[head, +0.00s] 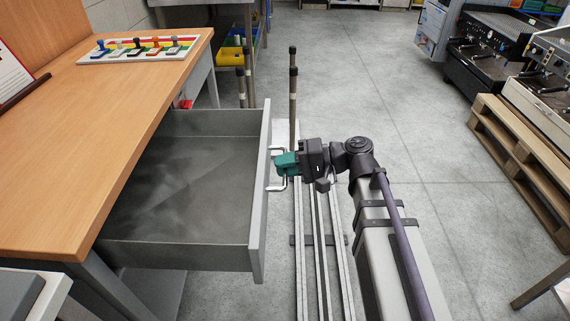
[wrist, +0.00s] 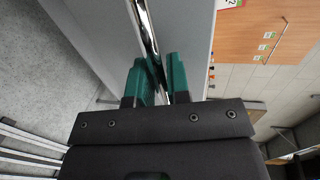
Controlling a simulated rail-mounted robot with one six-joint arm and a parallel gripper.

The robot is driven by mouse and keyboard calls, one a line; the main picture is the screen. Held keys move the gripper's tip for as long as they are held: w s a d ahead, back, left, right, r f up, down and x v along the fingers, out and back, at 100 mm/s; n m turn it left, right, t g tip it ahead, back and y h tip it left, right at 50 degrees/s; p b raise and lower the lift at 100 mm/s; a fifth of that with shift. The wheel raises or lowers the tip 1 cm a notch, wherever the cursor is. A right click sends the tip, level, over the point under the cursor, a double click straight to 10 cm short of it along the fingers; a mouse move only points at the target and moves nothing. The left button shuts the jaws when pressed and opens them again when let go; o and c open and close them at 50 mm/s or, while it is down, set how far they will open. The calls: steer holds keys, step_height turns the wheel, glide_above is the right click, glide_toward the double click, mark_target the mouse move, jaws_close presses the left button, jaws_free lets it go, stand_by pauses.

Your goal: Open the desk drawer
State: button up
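The grey desk drawer (head: 190,254) is pulled far out from under the wooden desk top (head: 110,110), and its inside looks empty. Its bright metal handle (head: 274,187) is on the front panel (head: 260,200). My gripper (head: 285,164) is at the handle, its teal fingers hiding the handle's middle. In the wrist view, the handle bar (wrist: 143,25) runs between the two teal fingers of my gripper (wrist: 160,78), which look closed on it.
A board with coloured stamp-like pieces (head: 137,49) lies on the desk. Dark posts (head: 292,90) stand just beyond the drawer's far end. Coffee machines (head: 490,50) and a wooden pallet (head: 520,160) are at right.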

steer(key=o, duration=0.3)
steer(key=p+v, duration=0.2)
steer(key=v, duration=0.9)
